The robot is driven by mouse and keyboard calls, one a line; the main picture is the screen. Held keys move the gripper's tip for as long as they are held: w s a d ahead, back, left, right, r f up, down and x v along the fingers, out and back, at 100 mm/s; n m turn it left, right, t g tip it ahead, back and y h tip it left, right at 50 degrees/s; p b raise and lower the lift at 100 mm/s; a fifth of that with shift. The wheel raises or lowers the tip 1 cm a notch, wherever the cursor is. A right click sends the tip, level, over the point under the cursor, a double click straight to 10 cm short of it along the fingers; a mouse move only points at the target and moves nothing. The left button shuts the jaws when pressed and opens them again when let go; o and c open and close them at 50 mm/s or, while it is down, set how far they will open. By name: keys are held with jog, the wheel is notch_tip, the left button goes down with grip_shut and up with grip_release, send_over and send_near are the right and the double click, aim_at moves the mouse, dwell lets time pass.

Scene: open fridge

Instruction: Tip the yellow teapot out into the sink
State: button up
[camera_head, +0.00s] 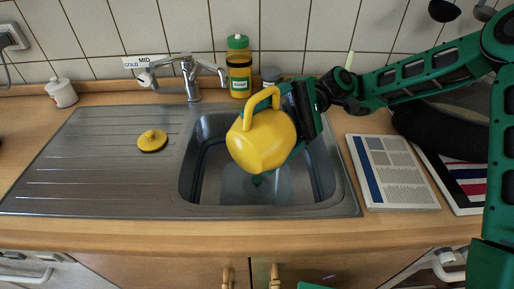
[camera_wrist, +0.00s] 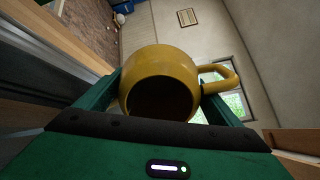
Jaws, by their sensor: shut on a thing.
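The yellow teapot (camera_head: 262,142) is held in the air over the sink basin (camera_head: 186,172). It is tilted well over, with its handle at the top in the head view. My gripper (camera_head: 292,122) is shut on the teapot's body from the right. In the wrist view the teapot (camera_wrist: 160,62) sits between the green fingers, its dark round opening faces the camera and its handle is at the right. I cannot see any contents. A yellow lid (camera_head: 152,140) with a knob lies apart on the drainboard.
The tap (camera_head: 189,75) stands behind the basin. A green-capped bottle (camera_head: 239,68) and a small jar (camera_head: 271,77) stand along the back. A white pot (camera_head: 62,92) stands at left. A printed board (camera_head: 392,172) and a dark pan (camera_head: 445,125) lie at right.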

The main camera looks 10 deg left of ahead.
jog(key=shift+w+d+r+g+y, duration=0.2)
jog(key=shift+w+d+g+y, duration=0.1)
jog(key=shift+w+g, duration=0.3)
jog(key=shift+w+d+r+g+y, duration=0.2)
jog(key=shift+g+y, duration=0.1)
jog(key=shift+g, duration=0.2)
jog(key=shift+w, duration=0.1)
jog(key=shift+w+f, duration=0.1)
jog(key=shift+w, duration=0.05)
jog(key=shift+d, duration=0.1)
jog(key=shift+s+f+t, duration=0.3)
jog(key=shift+f+t, duration=0.05)
jog(key=shift+t, duration=0.25)
jog(key=shift+s+a+r, duration=0.1)
jog(key=shift+s+a, duration=0.05)
jog(key=shift+a, duration=0.05)
dwell(0.7)
